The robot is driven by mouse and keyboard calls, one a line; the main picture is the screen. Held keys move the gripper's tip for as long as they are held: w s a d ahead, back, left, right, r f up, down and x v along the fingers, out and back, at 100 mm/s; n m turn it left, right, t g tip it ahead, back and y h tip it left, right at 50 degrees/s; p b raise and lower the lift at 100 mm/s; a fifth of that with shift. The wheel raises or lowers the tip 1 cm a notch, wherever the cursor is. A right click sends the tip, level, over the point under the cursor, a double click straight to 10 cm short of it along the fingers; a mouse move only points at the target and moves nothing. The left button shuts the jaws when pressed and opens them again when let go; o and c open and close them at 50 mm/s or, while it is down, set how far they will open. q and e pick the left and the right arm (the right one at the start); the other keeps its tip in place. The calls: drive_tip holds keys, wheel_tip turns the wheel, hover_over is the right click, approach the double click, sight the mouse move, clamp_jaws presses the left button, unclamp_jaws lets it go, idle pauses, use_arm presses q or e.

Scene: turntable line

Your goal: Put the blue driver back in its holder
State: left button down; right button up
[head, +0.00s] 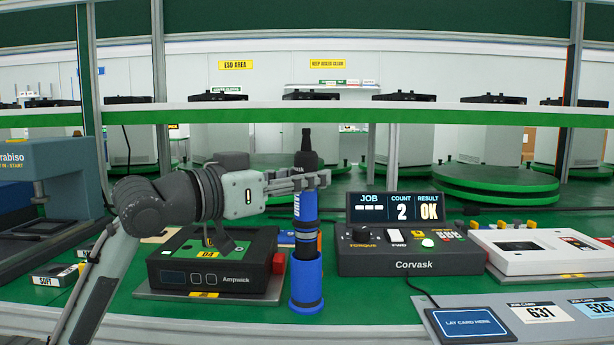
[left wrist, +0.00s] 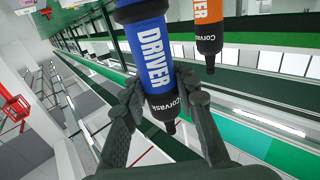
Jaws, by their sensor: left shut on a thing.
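The blue driver (head: 305,208) is upright, its black end above my left gripper (head: 318,180). The gripper is shut on its upper part. In the left wrist view, the fingers (left wrist: 165,108) close around the blue driver (left wrist: 150,48) near its black collar. The blue cup-shaped holder (head: 306,288) stands on the green bench directly below the driver. The driver's dark lower end overlaps the holder's mouth; I cannot tell how deep it is inside. My right gripper is not in view.
An orange driver (left wrist: 208,25) is beside the blue one in the left wrist view. A shelf edge (head: 400,112) runs behind.

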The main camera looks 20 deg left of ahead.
sight(297, 205)
use_arm(q)
drive_tip(key=shift+f+b, duration=0.8)
drive_tip(key=shift+f, duration=0.9)
drive_tip(key=shift+f+b, duration=0.15)
drive_tip(key=shift+b, duration=0.15)
drive_tip(key=c, duration=1.1)
unclamp_jaws()
drive_tip(key=shift+f, duration=0.1)
drive_tip(key=shift+s, duration=0.1)
drive_tip(key=v, duration=1.2)
